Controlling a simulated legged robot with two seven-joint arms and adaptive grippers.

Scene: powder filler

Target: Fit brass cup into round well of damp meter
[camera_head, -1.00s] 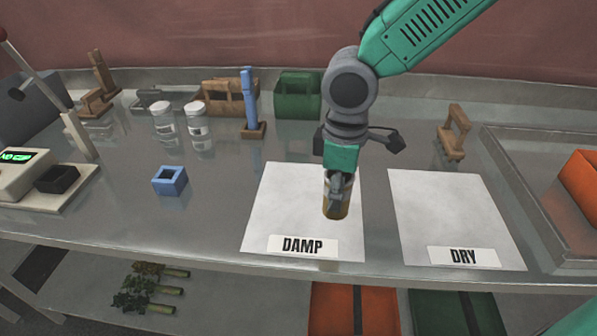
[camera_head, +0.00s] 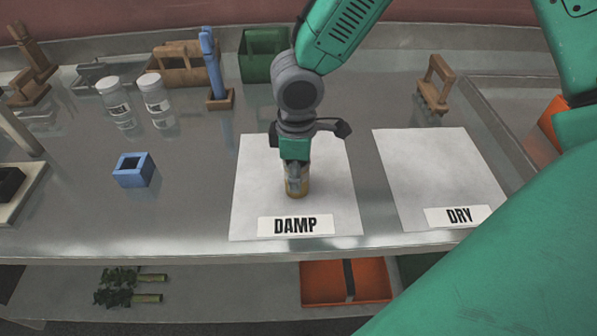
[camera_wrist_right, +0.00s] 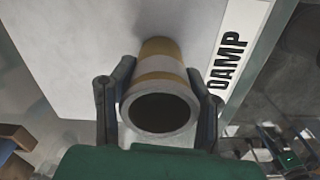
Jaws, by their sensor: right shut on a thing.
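The brass cup (camera_head: 297,188) is a short cylinder with brass bands and a pale band. It is over the middle of the DAMP sheet (camera_head: 258,170); I cannot tell whether it touches the sheet. My right gripper (camera_head: 296,176) is shut on it. In the right wrist view the cup (camera_wrist_right: 160,83) sits between both fingers of the gripper (camera_wrist_right: 160,108), its dark open mouth toward the camera. Part of the damp meter's pale base (camera_head: 25,197) shows at the left edge of the head view, with a dark block on it. The round well is not visible. My left gripper is out of view.
A blue square block (camera_head: 133,170) stands left of the DAMP sheet. Two white-lidded jars (camera_head: 115,100), a blue upright tool (camera_head: 213,70) and a green box (camera_head: 262,58) are behind. The DRY sheet (camera_head: 440,170) is clear. My green arm covers the lower right.

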